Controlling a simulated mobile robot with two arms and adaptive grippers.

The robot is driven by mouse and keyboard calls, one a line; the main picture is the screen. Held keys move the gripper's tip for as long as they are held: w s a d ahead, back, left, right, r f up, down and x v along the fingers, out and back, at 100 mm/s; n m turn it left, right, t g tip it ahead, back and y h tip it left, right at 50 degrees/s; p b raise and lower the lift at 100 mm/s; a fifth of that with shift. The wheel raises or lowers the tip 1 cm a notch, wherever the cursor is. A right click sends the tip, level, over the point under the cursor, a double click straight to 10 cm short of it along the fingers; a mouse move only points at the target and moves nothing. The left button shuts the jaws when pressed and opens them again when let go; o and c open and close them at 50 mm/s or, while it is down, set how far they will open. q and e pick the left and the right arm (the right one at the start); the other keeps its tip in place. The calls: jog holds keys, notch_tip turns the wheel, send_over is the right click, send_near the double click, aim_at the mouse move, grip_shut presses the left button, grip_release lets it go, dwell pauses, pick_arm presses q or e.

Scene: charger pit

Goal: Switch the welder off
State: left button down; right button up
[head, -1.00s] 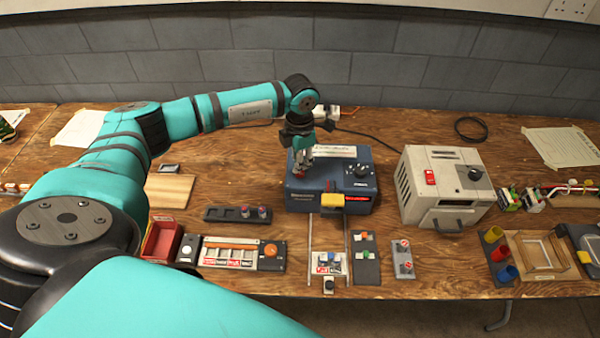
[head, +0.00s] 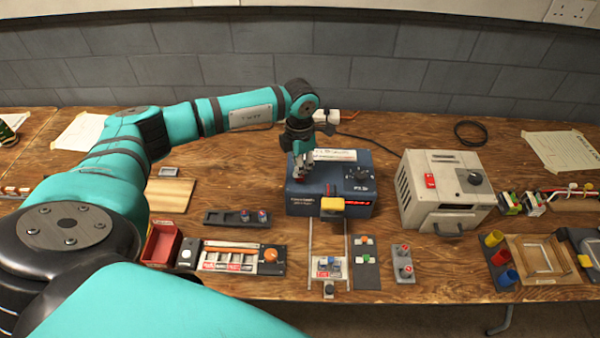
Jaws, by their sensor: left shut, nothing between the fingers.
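A blue box unit (head: 332,205), which looks like the welder, stands mid-table. It has a white label on top, a black dial (head: 359,173) at right, a yellow block (head: 331,203) at its front and a lit red display (head: 350,204). My left gripper (head: 302,174) is shut and empty, pointing down at the left part of the unit's top. A small red part shows by its fingertips, perhaps a switch. The gripper hides most of that spot, so I cannot tell contact or switch position. My right gripper is not in view.
A white unit (head: 445,190) with a red switch and black dial stands right of the blue one. Rails, button panels (head: 366,262), a red bin (head: 161,244) and coloured cups (head: 502,256) line the front. A cable runs behind. The table between the white unit and wall is mostly clear.

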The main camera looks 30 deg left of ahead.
aim_at(300, 177)
pick_arm(q)
jog(key=shift+f, duration=0.2)
dwell(0.4)
jog(key=shift+f+b, duration=1)
jog(key=shift+f, duration=0.05)
dwell(0.3)
jog(key=shift+r, duration=0.1)
jog(key=shift+r+p, duration=2.25)
jog(key=shift+r, duration=1.25)
jog(key=shift+f, duration=0.1)
